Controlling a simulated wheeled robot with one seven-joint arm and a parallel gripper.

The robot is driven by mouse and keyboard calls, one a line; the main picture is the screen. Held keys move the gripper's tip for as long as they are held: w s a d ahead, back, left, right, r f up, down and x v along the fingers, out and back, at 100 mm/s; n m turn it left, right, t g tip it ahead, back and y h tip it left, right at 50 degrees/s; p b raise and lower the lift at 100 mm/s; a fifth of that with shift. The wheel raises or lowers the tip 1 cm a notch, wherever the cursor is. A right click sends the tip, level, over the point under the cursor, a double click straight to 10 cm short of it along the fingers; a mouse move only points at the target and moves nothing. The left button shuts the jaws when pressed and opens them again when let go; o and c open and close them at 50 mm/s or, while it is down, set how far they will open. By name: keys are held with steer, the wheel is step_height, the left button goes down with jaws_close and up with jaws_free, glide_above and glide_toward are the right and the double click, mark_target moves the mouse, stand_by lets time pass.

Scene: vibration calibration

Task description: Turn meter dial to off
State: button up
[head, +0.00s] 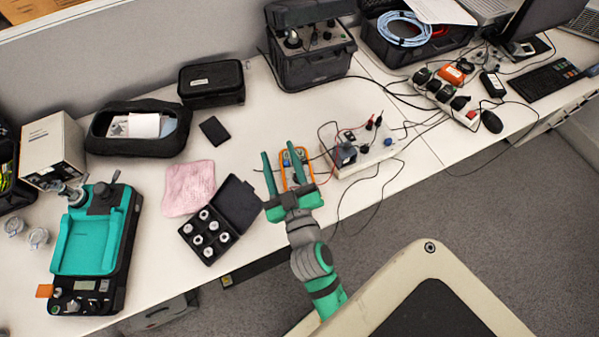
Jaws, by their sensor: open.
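The meter (285,163) is a small handheld unit with an orange rim, lying on the white bench near its front edge. Red and dark leads run from its right side. My gripper (278,150) is open, with its two green fingers spread and pointing toward the back of the bench. The right finger crosses over the meter in the picture and the left finger is to the left of it. The dial is hidden or too small to make out, and I cannot tell whether a finger touches the meter.
A white box with knobs and cables (365,150) is right of the meter. A black case of white cylinders (238,205) and a pink cloth (188,188) are to the left. A dark equipment case (312,72) stands behind. Bare bench (255,130) lies between.

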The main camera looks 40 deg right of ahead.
steer(key=w+d+r+m+g+h, duration=0.2)
steer(key=d+r+m+g+h, duration=0.3)
steer(key=d+r+m+h, duration=0.8)
steer(key=s+d+r+m+g+y, duration=0.1)
steer(key=s+d+m+g, duration=0.4)
steer(key=d+g, duration=0.25)
steer(key=s+d+r+m+g+y, duration=0.2)
steer(key=s+d+m+g, duration=0.35)
steer(key=d, duration=0.35)
steer(key=s+a+f+m+g+y, duration=0.1)
steer(key=a+f+m+y, duration=0.3)
steer(key=f, duration=0.3)
steer(key=a+f+m+g+y, duration=0.1)
steer(key=f+m+y, duration=0.35)
steer(key=f, duration=0.25)
steer(key=w+a+f+t+y, duration=0.1)
steer(key=w+a+f+y, duration=0.3)
steer(key=a, duration=0.5)
steer(key=w+a+f+t+y, duration=0.15)
steer(key=w+a+y, duration=0.35)
steer(key=a, duration=0.5)
steer(key=shift+m, duration=0.4)
steer(key=f, duration=0.9)
steer(key=shift+d+f, duration=0.3)
steer(key=shift+f, duration=0.8)
